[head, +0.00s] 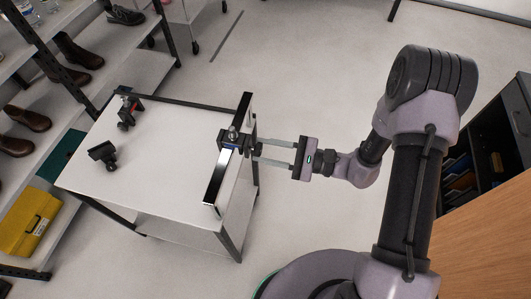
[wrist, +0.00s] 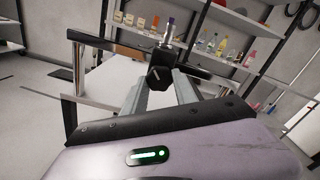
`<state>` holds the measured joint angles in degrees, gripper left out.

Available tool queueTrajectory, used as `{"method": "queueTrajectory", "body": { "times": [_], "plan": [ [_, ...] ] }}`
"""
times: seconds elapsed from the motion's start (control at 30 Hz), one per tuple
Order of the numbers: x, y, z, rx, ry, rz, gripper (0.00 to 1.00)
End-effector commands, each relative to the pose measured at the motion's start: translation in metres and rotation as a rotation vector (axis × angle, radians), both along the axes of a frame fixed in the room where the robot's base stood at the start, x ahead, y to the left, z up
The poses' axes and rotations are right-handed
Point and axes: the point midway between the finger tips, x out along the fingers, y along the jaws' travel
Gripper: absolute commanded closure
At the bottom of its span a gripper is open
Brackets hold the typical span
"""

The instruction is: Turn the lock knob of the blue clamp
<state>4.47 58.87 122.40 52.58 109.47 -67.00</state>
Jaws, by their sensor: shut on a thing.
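The blue clamp (head: 229,141) is a dark block with a small blue patch and a metal post on top. It sits on a long dark rail (head: 244,107) along the right edge of a white table. Its dark lock knob (wrist: 160,77) faces me in the wrist view and has a pale line on its face. My gripper (head: 257,153) reaches in from the right, level with the clamp's side. Its two grey fingers are shut on the knob, one on each side. The knob is mostly hidden by the fingers in the head view.
A clamp with a red part (head: 127,109) and a dark clamp (head: 103,154) stand on the left of the white table (head: 150,175). Shelves with shoes (head: 82,50) and a yellow case (head: 30,224) are further left.

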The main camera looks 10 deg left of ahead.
Motion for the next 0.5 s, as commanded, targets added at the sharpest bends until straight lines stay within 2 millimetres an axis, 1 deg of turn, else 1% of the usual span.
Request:
{"method": "queueTrajectory", "body": {
  "times": [0.03,0.5],
  "plan": [
    [0.0004,-0.0001,-0.0035,-0.002,-0.041,0.0,1.0],
    [0.0011,-0.0001,-0.0023,-0.019,-0.457,0.0,1.0]
  ]
}}
